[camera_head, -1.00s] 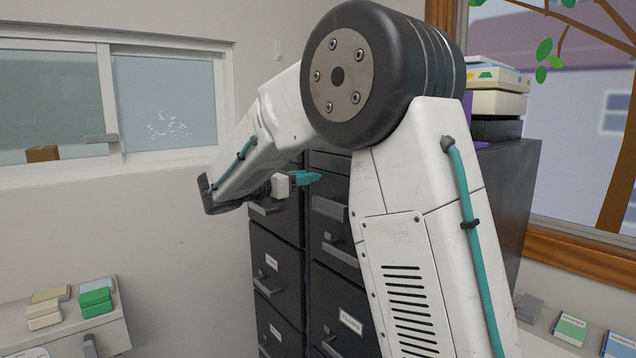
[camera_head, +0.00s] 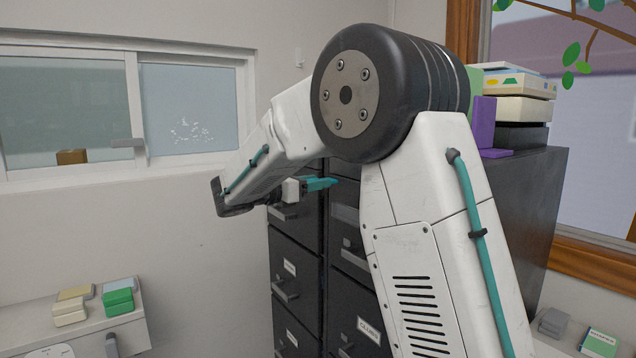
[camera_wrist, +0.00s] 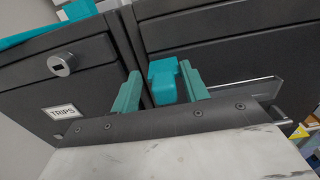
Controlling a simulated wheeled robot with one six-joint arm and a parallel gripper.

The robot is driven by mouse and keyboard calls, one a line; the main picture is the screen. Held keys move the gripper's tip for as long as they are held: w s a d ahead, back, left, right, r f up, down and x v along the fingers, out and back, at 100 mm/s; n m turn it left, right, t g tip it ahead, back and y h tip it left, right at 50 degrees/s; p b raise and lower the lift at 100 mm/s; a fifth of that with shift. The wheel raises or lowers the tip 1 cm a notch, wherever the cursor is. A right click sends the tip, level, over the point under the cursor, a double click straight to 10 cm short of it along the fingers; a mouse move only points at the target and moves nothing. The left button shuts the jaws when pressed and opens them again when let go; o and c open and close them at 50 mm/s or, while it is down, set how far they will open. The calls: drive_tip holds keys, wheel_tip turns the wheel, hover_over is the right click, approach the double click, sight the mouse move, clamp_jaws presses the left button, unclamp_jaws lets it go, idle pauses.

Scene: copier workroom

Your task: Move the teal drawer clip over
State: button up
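In the wrist view a teal block that looks like the drawer clip (camera_wrist: 164,84) sits between the two teal fingers of my gripper (camera_wrist: 162,86), in front of dark drawer fronts. A narrow gap shows between the clip and the left finger; the right finger is close beside it, and I cannot tell whether they touch. In the head view my gripper (camera_head: 320,184) is at the upper drawers of the dark filing cabinet (camera_head: 297,262), partly hidden by my arm. The clip cannot be told apart from the fingers there.
A drawer labelled TRIPS (camera_wrist: 62,112) has a round lock at the left of the wrist view. A teal strip (camera_wrist: 30,38) lies along the top edge. Purple and white items (camera_head: 525,108) stand on the cabinet. A shelf (camera_head: 140,318) holds small boxes at lower left.

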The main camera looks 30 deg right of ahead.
drive_tip(key=a, duration=0.6)
drive_tip(key=shift+a, duration=0.3)
drive_tip(key=shift+s, duration=0.1)
drive_tip(key=s+f+m+g+y, duration=0.2)
drive_tip(key=s+f+m+y, duration=0.5)
drive_tip(key=s+f, duration=0.45)
drive_tip(key=s+a+f+m+t+y, duration=0.1)
drive_tip(key=s+a+m+y, duration=0.2)
drive_tip(key=s, duration=0.5)
drive_tip(key=s+a+f+m+t+y, duration=0.1)
drive_tip(key=s+a+m+y, duration=0.2)
drive_tip(key=s, duration=0.6)
drive_tip(key=s+a+f+m+y, duration=0.1)
drive_tip(key=s+a+m+y, duration=0.2)
drive_tip(key=s, duration=0.6)
drive_tip(key=shift+a+m+t+y, duration=0.2)
drive_tip(key=shift+m+t+y, duration=0.2)
drive_tip(key=shift+m+y, duration=0.7)
